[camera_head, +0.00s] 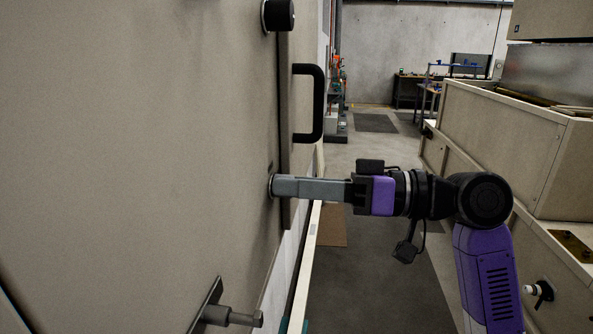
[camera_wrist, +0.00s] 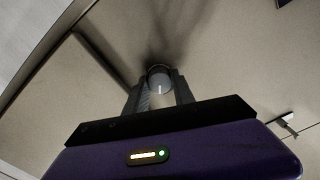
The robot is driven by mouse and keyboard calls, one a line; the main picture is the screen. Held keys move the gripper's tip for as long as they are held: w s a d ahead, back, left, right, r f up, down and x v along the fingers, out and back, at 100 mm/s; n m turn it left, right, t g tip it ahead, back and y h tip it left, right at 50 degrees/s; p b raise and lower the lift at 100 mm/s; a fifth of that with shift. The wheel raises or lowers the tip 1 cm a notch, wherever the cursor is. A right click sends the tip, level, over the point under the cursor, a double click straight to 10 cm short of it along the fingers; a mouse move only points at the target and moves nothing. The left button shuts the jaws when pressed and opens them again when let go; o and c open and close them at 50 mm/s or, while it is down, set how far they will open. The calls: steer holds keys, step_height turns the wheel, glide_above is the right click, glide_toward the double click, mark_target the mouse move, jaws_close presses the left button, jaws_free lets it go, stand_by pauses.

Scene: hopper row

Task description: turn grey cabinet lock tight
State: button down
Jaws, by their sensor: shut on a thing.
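The grey cabinet (camera_head: 130,130) fills the left of the head view. Its lock is a small round grey knob (camera_wrist: 160,78) on the panel, seen in the wrist view with a pale line on its face. My gripper (camera_head: 275,187) reaches the panel from the right, level, with its fingertips at the lock. In the wrist view my gripper (camera_wrist: 159,88) has a finger on each side of the knob and is shut on it. In the head view the fingers hide most of the lock.
A black handle (camera_head: 318,103) stands out above my gripper, with a black round knob (camera_head: 278,14) higher up. A grey metal fitting (camera_head: 225,315) projects from the panel below. A beige machine (camera_head: 500,140) stands on the right. The aisle floor (camera_head: 370,285) between is open.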

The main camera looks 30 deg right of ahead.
steer(key=shift+w+d+r+m+p, duration=0.1)
steer(key=shift+m+p, duration=5.5)
steer(key=shift+p, duration=0.7)
steer(key=c, duration=1.1)
jaws_free()
steer(key=shift+o, duration=0.2)
